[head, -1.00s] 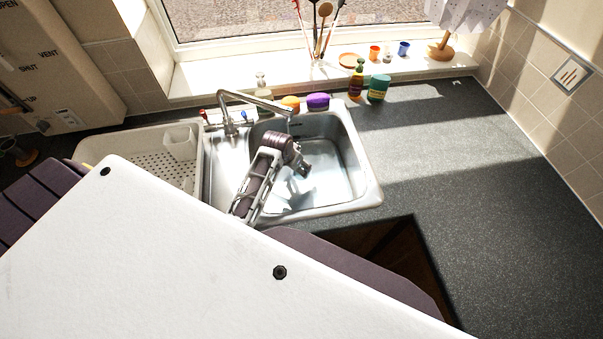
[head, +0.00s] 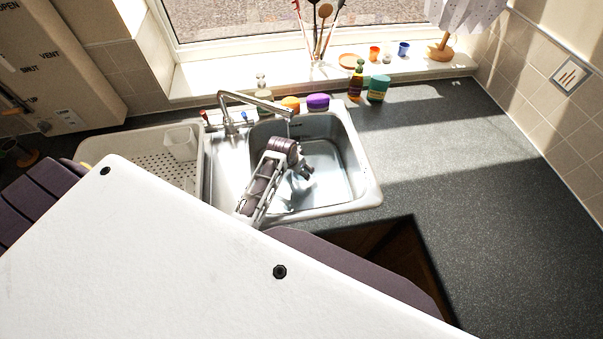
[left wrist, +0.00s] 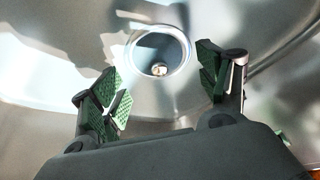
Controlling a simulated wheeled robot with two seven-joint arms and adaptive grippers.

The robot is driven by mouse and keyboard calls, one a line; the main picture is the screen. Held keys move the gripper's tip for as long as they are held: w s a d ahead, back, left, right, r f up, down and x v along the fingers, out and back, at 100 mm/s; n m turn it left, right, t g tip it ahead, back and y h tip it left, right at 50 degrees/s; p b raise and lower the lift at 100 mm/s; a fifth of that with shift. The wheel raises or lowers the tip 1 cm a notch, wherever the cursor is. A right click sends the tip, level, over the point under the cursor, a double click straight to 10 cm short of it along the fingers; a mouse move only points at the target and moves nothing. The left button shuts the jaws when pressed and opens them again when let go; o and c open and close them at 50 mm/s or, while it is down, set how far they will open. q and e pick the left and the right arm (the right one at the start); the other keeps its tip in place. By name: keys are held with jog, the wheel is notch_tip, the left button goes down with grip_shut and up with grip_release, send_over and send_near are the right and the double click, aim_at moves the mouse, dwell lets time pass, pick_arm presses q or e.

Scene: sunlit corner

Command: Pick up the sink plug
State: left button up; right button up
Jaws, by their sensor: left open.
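In the left wrist view, a round metal drain (left wrist: 183,52) sits in the sink floor. Inside its ring is a dark recess with a small pale piece, which looks like the sink plug (left wrist: 159,69); I cannot tell clearly whether this is the plug or part of the drain. My left gripper (left wrist: 165,88) is open and empty, its green-padded fingers on either side of the view with the drain beyond and between them. In the head view, my left gripper (head: 308,170) reaches down into the sink basin (head: 335,195); the drain is hidden there. My right gripper is not in view.
The tap (head: 255,103) arches over the basin, close to my left arm. A white draining basket (head: 150,172) is left of the sink. Bottles (head: 357,82), a teal jar (head: 378,88) and a purple-topped pot (head: 318,101) stand behind. The counter at right (head: 450,165) is clear.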

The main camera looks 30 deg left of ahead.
pick_arm(q)
jog(key=shift+x, duration=1.4)
jog(key=shift+s+d, duration=0.1)
grip_shut()
